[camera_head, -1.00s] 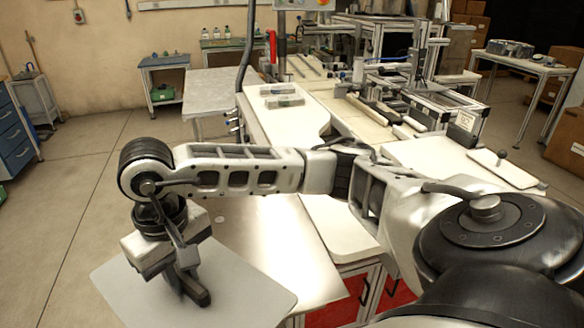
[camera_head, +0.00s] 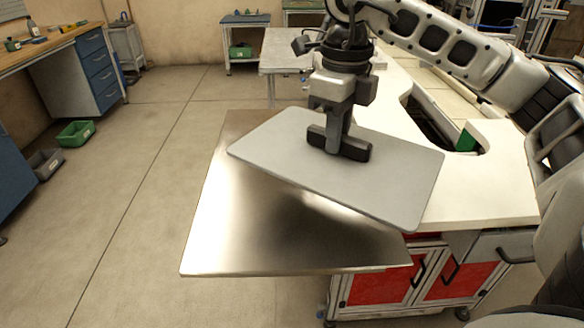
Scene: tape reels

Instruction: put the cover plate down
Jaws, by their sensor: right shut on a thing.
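The cover plate (camera_head: 280,150) is a flat light-grey sheet with rounded corners. In the head view it lies roughly level over the shiny metal table top (camera_head: 225,235), turned at an angle to it. Its right part overlaps the white worktop. My right gripper (camera_head: 338,145) comes down from above and is shut at the middle of the plate. The part it grips is hidden under the fingers. I cannot tell whether the plate touches the surface below. My left gripper is not in view.
The white worktop (camera_head: 490,195) has a dark cut-out with a green thing (camera_head: 466,141) beside it. Red-fronted cabinets (camera_head: 380,287) stand below. Green and grey bins (camera_head: 76,133) lie on the floor at left, near a blue drawer unit (camera_head: 92,60). The metal top's left and front parts are bare.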

